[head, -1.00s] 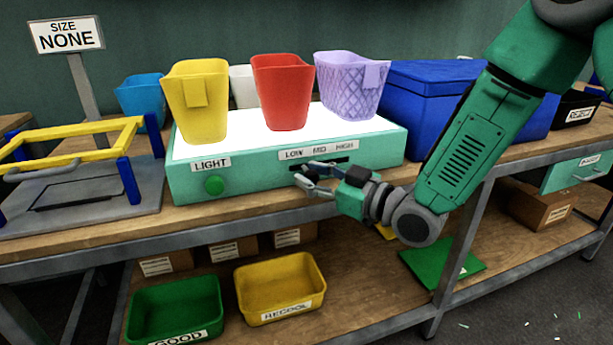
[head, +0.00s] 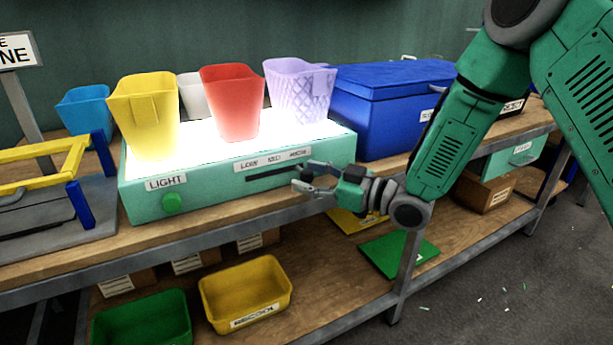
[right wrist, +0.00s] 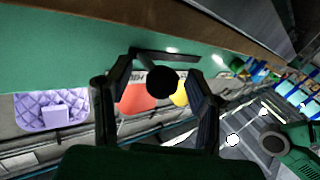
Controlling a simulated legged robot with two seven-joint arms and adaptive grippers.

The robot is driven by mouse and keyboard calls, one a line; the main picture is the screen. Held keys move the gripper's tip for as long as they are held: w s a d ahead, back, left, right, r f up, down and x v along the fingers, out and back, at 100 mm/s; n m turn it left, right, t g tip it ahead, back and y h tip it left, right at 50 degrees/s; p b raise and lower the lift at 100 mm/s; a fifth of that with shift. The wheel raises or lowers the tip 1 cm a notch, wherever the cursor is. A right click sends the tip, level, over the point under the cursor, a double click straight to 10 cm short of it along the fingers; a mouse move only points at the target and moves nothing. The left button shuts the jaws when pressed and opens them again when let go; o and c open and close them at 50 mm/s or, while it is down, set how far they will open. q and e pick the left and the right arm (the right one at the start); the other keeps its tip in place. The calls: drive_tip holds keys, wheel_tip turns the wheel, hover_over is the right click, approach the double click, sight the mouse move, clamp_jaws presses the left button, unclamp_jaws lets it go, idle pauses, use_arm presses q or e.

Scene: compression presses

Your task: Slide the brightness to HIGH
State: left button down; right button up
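The teal light box (head: 240,186) stands on the bench with its top panel glowing bright white. Its front has a dark slot (head: 268,175) under a label strip (head: 272,160) reading LOW, MID, HIGH. A green button (head: 172,204) sits below the LIGHT label. My right gripper (head: 299,177) is at the slot's right end, below HIGH, with its fingers apart. In the right wrist view, the round black slider knob (right wrist: 161,82) lies between the spread fingers, with gaps visible on both sides. My left gripper is out of view.
Yellow (head: 145,115), red (head: 232,103) and lilac (head: 298,90) bins stand on the lit panel, with a white one behind. A blue chest (head: 390,105) is close on the right. A yellow-railed fixture (head: 40,165) stands at left. Bins sit on the lower shelf.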

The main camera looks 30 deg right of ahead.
drive_tip(key=shift+d, duration=0.15)
drive_tip(key=shift+s+d, duration=0.2)
drive_tip(key=shift+s, duration=0.1)
drive_tip(key=v, duration=1.1)
